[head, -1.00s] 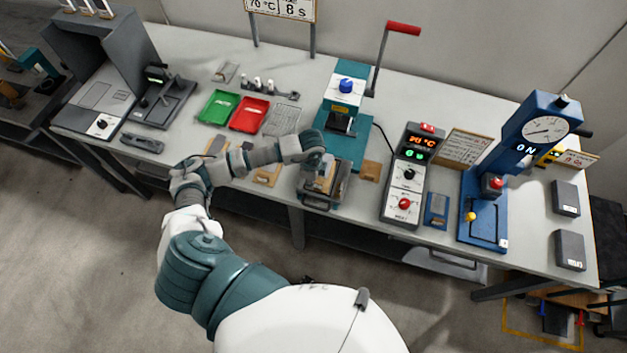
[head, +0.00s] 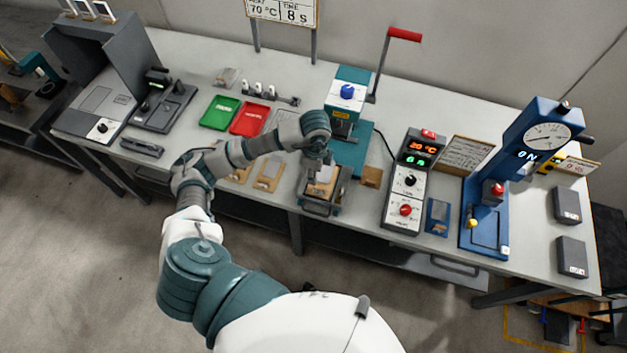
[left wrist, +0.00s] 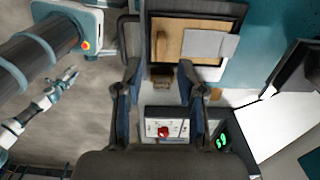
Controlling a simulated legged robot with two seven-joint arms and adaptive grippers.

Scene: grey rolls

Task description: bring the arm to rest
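My left arm reaches in from the left in the head view. My left gripper (head: 320,172) hangs over a metal-framed fixture (head: 308,207) at the front of the bench. In the left wrist view, my left gripper (left wrist: 160,75) has its two fingers spread apart with nothing between them. Beyond the fingertips lies a wooden board (left wrist: 168,42) with a pale grey card (left wrist: 202,44) on it, inside the fixture. The gripper appears apart from them. A second arm with a small gripper (left wrist: 68,78) shows at the left of the wrist view, too small to read its fingers.
A teal press (head: 346,100) with a red-handled lever stands behind the fixture. A control box (head: 408,180) and a blue gauge press (head: 485,210) stand to the right. Green (head: 219,112) and red (head: 250,119) trays lie to the left. The floor before the bench is clear.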

